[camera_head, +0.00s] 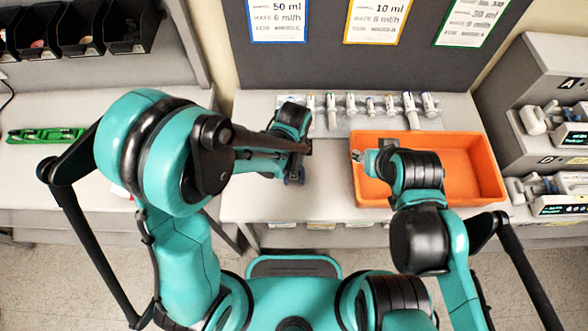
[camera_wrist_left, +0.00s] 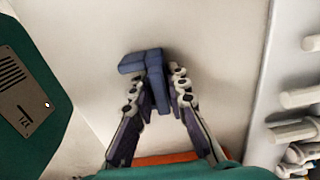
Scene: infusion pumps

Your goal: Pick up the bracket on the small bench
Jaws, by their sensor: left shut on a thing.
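The bracket (camera_wrist_left: 146,66) is a blue angular piece in the left wrist view, between the fingertips of my left gripper (camera_wrist_left: 156,86). The gripper is shut on it, with one finger on each side. In the head view my left gripper (camera_head: 294,168) is over the small bench (camera_head: 250,203), left of the orange bin; the arm covers most of it and only a bit of blue shows. I cannot tell whether the bracket touches the bench. My right gripper (camera_head: 362,157) is at the left part of the orange bin, mostly hidden by its own wrist, its opening unclear.
The orange bin (camera_head: 478,192) stands on the right of the bench. A row of several syringes (camera_head: 370,104) lies along the back, below posted cards. Pumps (camera_head: 545,119) sit on shelves at right. A green tray (camera_head: 45,135) and black bins (camera_head: 82,27) are at left.

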